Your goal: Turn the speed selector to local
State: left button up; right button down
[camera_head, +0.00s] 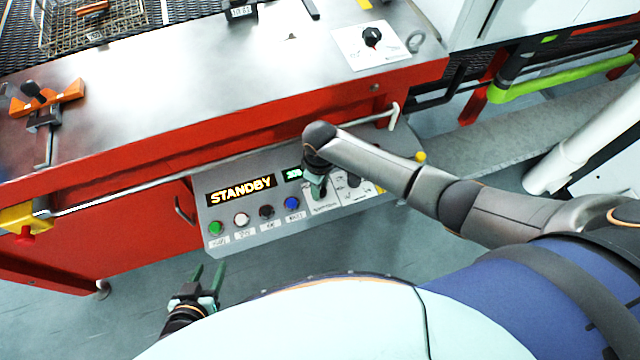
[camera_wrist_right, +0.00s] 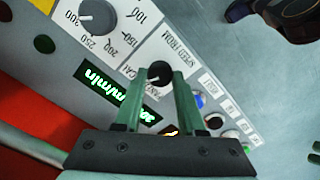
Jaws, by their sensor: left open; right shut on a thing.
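The speed selector (camera_wrist_right: 160,71) is a small black knob on a white plate (camera_wrist_right: 172,46) lettered "SPEED FROM", upside down in the right wrist view. My right gripper (camera_wrist_right: 157,88) has its two green fingers on either side of this knob, shut on it. Part of the position lettering beside it is covered by a finger, and I cannot tell which position the knob points to. In the head view my right gripper (camera_head: 318,189) hides the selector on the control panel (camera_head: 270,228). My left gripper (camera_head: 208,275) is open and empty, below and in front of the panel.
The panel carries a "STANDBY" display (camera_head: 241,189), a green button (camera_head: 215,228), a white one (camera_head: 241,219) and a blue one (camera_head: 292,203). A larger grey dial knob (camera_wrist_right: 98,15) sits near the selector. A red-fronted machine (camera_head: 130,235) stands behind, with a handrail (camera_head: 150,183).

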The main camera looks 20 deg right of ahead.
jog(key=shift+m, duration=0.8)
jog(key=c, duration=0.5)
grip_release()
jog(key=shift+r, duration=0.15)
notch_tip(320, 180, up, 12)
jog(key=shift+r, duration=0.15)
dwell(0.4)
